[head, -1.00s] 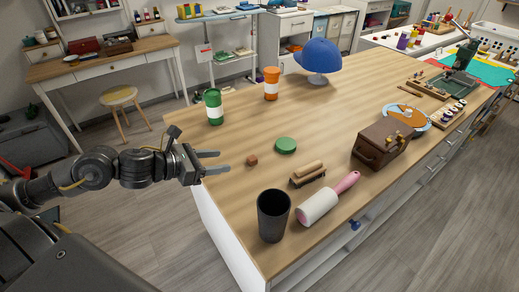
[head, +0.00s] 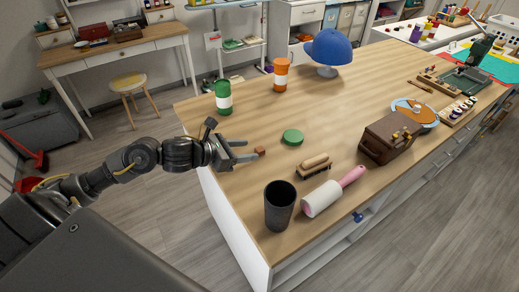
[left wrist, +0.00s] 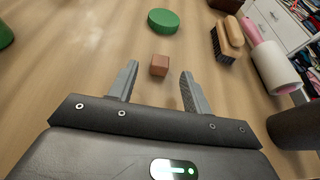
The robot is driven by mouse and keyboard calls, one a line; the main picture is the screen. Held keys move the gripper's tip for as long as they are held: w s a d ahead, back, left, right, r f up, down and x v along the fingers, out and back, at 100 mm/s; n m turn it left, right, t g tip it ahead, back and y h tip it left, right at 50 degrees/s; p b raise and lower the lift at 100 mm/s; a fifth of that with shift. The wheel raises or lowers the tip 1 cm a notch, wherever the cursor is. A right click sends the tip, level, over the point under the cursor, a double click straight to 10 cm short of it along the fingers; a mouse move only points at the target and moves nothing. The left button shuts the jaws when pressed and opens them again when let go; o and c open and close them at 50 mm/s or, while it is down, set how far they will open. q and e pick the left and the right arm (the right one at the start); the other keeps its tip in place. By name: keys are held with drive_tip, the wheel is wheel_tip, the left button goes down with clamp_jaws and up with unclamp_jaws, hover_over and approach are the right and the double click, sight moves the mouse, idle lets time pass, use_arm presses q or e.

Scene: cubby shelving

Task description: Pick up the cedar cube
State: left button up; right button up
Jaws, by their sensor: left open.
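The cedar cube (head: 260,151) is a small reddish-brown block on the wooden worktop near its left edge. In the left wrist view the cube (left wrist: 160,65) sits just ahead of the fingertips, roughly centred in the gap between them. My left gripper (head: 247,150) is open and empty, reaching over the table edge with its fingers toward the cube. It also shows in the left wrist view (left wrist: 159,70), with a finger on each side of the gap. My right gripper is not in view.
A green disc (head: 293,137) lies beyond the cube. The worktop around the cube is clear.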

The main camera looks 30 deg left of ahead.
sight(257, 149)
use_arm(q)
drive_tip(key=p+x, duration=0.1)
drive_tip(key=x, duration=0.3)
drive_tip(key=shift+d+f, duration=0.1)
drive_tip(key=shift+c, duration=0.3)
drive_tip(key=c, duration=1)
